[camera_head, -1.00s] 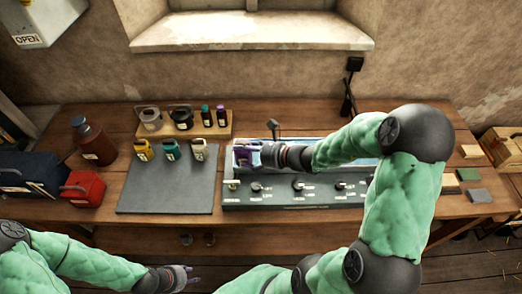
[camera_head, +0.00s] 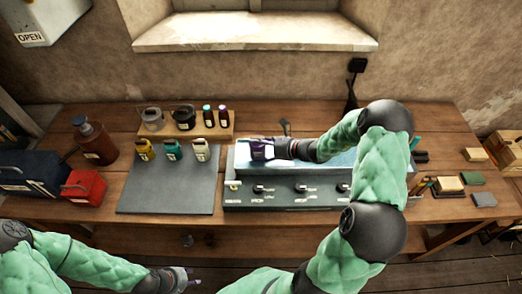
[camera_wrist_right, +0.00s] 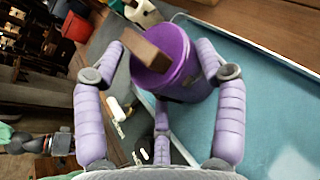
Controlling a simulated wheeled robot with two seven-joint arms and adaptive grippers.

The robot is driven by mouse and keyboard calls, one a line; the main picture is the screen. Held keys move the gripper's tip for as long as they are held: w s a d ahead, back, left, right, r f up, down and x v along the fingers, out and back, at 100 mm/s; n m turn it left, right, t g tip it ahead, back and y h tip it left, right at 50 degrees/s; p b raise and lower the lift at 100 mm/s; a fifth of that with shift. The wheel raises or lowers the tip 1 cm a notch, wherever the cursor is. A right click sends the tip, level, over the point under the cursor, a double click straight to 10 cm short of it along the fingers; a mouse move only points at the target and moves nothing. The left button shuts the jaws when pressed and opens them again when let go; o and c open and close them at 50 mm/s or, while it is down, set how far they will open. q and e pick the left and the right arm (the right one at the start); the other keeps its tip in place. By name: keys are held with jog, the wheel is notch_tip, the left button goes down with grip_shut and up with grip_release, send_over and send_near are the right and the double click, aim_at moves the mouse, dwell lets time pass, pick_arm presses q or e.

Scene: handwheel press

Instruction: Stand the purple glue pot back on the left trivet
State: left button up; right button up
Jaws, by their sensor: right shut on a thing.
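The purple glue pot (camera_head: 258,151) has a pale label and is held over the left part of the long grey bench unit with a pale blue top. In the right wrist view the pot (camera_wrist_right: 183,62) shows a brown block-like part in front of it. My right gripper (camera_wrist_right: 160,85) has its lilac fingers around the pot, shut on it; it also shows in the head view (camera_head: 268,149). I cannot make out the left trivet; the arm and pot cover part of the unit. My left gripper (camera_head: 186,280) is low in front of the bench, its fingers too small to read.
A grey mat (camera_head: 165,195) left of the bench unit (camera_head: 290,195) holds yellow, teal and white pots at its back edge. A wooden rack (camera_head: 215,130) behind carries jars and bottles. A red box (camera_head: 83,187) stands left. The mat's front is clear.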

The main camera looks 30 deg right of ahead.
jog(key=shift+f, duration=1.05)
jog(key=shift+f, duration=0.1)
jog(key=o, duration=1.4)
jog(key=shift+f, duration=0.1)
jog(key=shift+c, duration=0.2)
jog(key=shift+r, duration=0.2)
jog(key=v, duration=1.2)
jog(key=shift+p, duration=0.45)
jog(key=shift+a, duration=0.1)
